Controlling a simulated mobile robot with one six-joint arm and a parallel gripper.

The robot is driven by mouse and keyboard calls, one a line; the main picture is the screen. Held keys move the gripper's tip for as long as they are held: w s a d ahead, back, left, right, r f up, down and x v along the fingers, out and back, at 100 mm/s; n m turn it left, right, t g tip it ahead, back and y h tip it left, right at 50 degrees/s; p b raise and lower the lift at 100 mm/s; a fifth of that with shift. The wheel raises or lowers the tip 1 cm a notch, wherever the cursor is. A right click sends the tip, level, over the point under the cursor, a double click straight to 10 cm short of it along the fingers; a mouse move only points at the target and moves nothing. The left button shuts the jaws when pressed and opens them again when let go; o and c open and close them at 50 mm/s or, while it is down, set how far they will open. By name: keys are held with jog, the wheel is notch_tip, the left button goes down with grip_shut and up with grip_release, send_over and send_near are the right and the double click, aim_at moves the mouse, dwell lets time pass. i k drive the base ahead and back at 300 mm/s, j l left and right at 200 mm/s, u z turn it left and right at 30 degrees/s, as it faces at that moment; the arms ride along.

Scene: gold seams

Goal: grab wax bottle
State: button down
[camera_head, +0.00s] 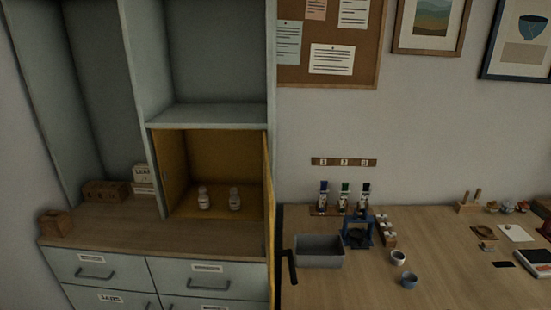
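Two small pale bottles with labels stand upright inside the open yellow-lined cabinet compartment (222,160). They are the left bottle (204,199) and the right bottle (234,200), with a small gap between them. Their labels are too small to read, so I cannot tell which is the wax bottle. The compartment door (268,225) stands open, seen almost edge-on at the right side. My gripper does not show clearly in this view.
A dark upright bar with a short lever (291,266) is by the door; I cannot tell what it is. Right of it, the wooden worktop holds a grey bin (319,251), a blue stand (357,233), several dark-topped containers (344,197) and small cups (409,281). The cabinet counter's front (165,238) is clear.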

aim_at(204, 201)
jog(key=i+l+u, duration=0.2)
jog(key=l+u, duration=0.25)
jog(key=i+l+u, duration=0.1)
jog(key=l+u, duration=0.15)
jog(key=u, duration=0.2)
jog(key=i+j+z, duration=0.1)
jog(key=j, duration=0.25)
jog(key=i+j+z, duration=0.15)
jog(key=j, duration=0.2)
jog(key=i+j+z, duration=0.1)
jog(key=j, duration=0.3)
jog(key=j+z, duration=0.15)
jog(key=j, duration=0.2)
jog(key=i, duration=0.05)
